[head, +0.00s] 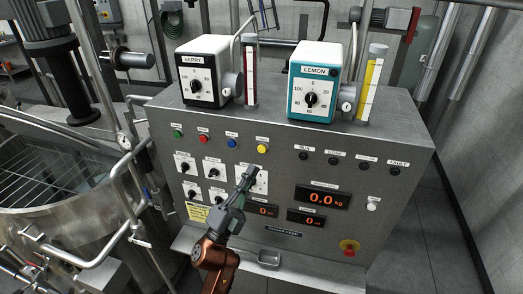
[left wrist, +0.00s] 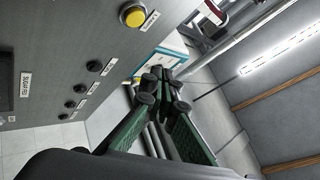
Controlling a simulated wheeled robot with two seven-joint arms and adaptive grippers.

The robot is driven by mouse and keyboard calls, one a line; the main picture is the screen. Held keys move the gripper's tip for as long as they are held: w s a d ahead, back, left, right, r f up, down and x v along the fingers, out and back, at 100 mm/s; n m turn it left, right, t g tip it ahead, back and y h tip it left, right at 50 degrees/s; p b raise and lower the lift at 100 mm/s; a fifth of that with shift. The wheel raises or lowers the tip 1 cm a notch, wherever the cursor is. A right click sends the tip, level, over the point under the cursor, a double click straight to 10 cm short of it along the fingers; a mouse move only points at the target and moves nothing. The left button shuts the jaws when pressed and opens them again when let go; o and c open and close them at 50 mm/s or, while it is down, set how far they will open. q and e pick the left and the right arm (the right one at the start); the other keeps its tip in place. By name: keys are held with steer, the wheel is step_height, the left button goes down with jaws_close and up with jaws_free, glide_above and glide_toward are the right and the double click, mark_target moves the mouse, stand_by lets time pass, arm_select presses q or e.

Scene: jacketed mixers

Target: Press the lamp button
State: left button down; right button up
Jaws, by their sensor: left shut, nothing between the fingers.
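The grey control panel (head: 300,165) faces me. A row of green (head: 178,133), red (head: 203,138), blue (head: 231,143) and yellow (head: 262,149) buttons runs along its upper left. My left gripper (head: 249,175) is shut and empty, in front of the panel below the yellow button. In the left wrist view the fingertips (left wrist: 163,80) are together, and the yellow button (left wrist: 133,14) shows at upper left. My right gripper is not in view.
Dark round lamps (head: 333,160) line the upper right, above red displays (head: 322,197). Dial knobs (head: 213,173) are at left. A berry feeder (head: 204,72) and a lemon feeder (head: 314,82) stand on top.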

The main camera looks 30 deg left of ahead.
mark_target(262, 149)
arm_select(q)
steer(key=w, duration=0.2)
steer(key=w+a, duration=0.1)
steer(key=w, duration=0.3)
steer(key=shift+w+a+b, duration=0.2)
steer(key=shift+a+b, duration=0.05)
steer(key=shift+b, duration=0.05)
stand_by(0.6)
steer(key=shift+w, duration=0.15)
stand_by(0.5)
steer(key=shift+w+a, duration=0.15)
steer(key=shift+w, duration=0.1)
steer(key=shift+w+a, duration=0.1)
steer(key=shift+w, duration=0.3)
stand_by(0.7)
steer(key=shift+s, duration=0.15)
steer(key=shift+s+d, duration=0.2)
steer(key=shift+s, duration=0.45)
steer(key=shift+s, duration=0.1)
